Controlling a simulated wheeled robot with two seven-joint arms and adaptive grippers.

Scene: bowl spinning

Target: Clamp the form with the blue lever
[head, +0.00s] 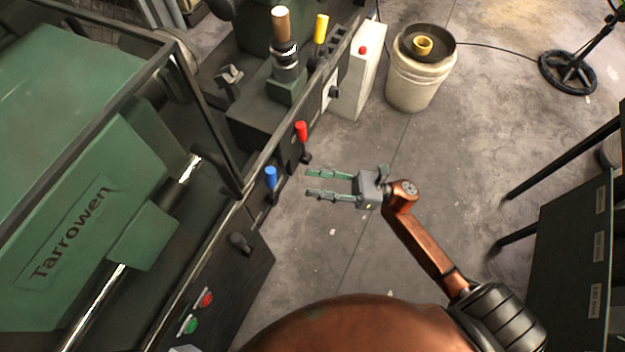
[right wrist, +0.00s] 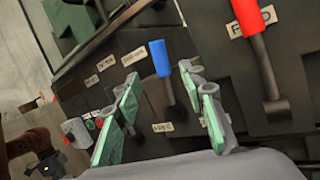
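The blue lever (head: 271,178) stands upright on the front panel of the green machine, on a dark mount. It also shows in the right wrist view (right wrist: 160,58), between the fingers and beyond their tips. My right gripper (head: 308,183) is open and empty, just to the right of the blue lever in the head view, with its fingers pointing at it. Its two green-grey fingers stand apart in the right wrist view (right wrist: 160,90). I cannot tell for sure which part is the form.
A red lever (head: 301,132) stands close beside the blue one. A yellow lever (head: 321,28) is farther back. Green and red buttons (head: 198,312) sit on the lower panel. A bucket (head: 416,82) carries a tray with a gold bowl (head: 422,46).

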